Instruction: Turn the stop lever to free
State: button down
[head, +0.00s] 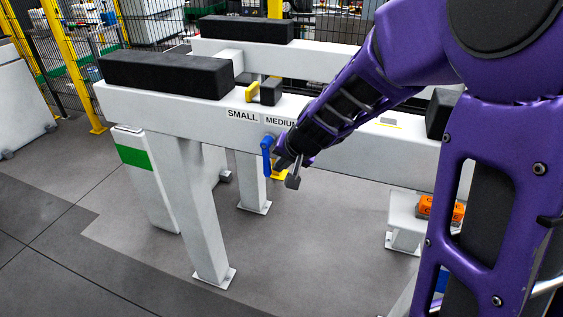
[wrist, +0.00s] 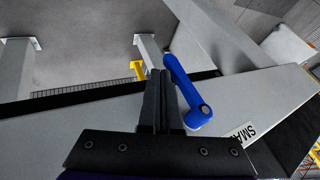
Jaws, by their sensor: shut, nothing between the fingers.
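The blue stop lever (head: 267,155) is on the front face of the white rail beam, below the MEDIUM label, and hangs roughly straight down from its hub. In the wrist view the lever (wrist: 182,85) lies just right of my fingers, with its hub at the lower right. My gripper (head: 281,164) is close beside the lever, on its right in the head view. In the wrist view my gripper's fingers (wrist: 161,75) are together with nothing between them. I cannot tell whether they touch the lever.
The white beam (head: 150,106) runs across on legs, with black pads (head: 165,74) on top. The SMALL label (head: 242,115) is left of the lever. An orange object (head: 441,208) sits on a low white support at the right. Open floor (head: 130,245) lies in front.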

jog(key=shift+a, duration=0.15)
dwell(0.3)
jog(key=shift+w+a+f, duration=0.1)
jog(key=shift+w+a, duration=0.05)
jog(key=shift+a, duration=0.3)
